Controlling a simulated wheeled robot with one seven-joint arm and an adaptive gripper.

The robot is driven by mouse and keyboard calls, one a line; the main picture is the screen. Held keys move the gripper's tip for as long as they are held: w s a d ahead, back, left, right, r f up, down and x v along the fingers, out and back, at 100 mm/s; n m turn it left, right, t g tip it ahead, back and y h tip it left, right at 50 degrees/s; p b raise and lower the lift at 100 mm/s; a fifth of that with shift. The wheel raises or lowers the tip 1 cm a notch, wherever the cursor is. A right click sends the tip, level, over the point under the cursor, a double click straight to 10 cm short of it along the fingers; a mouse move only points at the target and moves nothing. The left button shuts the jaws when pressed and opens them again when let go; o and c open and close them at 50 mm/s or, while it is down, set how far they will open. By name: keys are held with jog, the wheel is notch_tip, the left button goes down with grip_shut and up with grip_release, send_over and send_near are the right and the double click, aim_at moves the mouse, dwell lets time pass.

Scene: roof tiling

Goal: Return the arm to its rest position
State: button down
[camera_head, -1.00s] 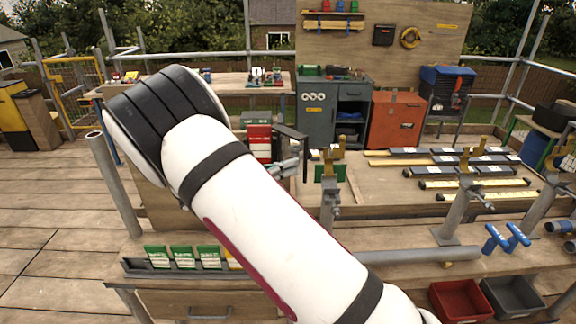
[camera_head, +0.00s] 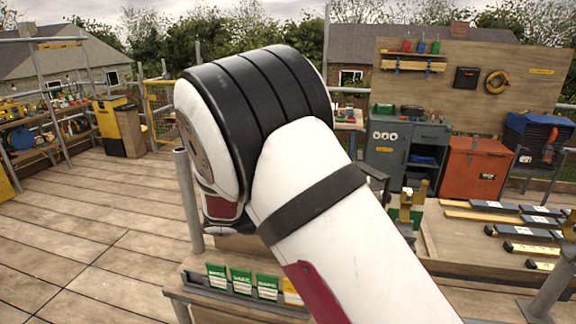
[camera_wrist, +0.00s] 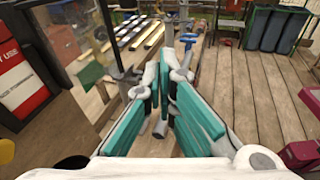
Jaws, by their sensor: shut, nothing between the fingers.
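My gripper (camera_wrist: 166,78) shows in the wrist view. Its two teal-padded fingers are shut at the tips with nothing between them. It hangs over the workshop deck, clear of any object that I can see it touch. In the head view my white arm with black bands is bent and fills the middle. It hides the gripper there.
A workbench (camera_head: 480,296) with tile strips lies to the right in the head view. A rack of green-and-white packets (camera_head: 241,281) stands below the arm. A grey cabinet (camera_head: 391,157) and an orange chest (camera_head: 473,167) stand behind. Open plank floor (camera_head: 75,215) lies left.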

jog(key=s+d+r+m+g+y, duration=0.2)
jog(key=s+d+r+m+y, duration=0.1)
jog(key=s+d+m+y, duration=0.15)
jog(key=s+r+m+t+y, duration=0.3)
jog(key=s+m+y, duration=0.3)
jog(key=s, duration=0.3)
jog(key=s+r+m+t+y, duration=0.4)
jog(key=s+m, duration=0.3)
jog(key=s, duration=0.2)
jog(key=shift+s+a+r+y, duration=0.35)
jog(key=shift+a+y, duration=0.1)
jog(key=shift+y, duration=0.4)
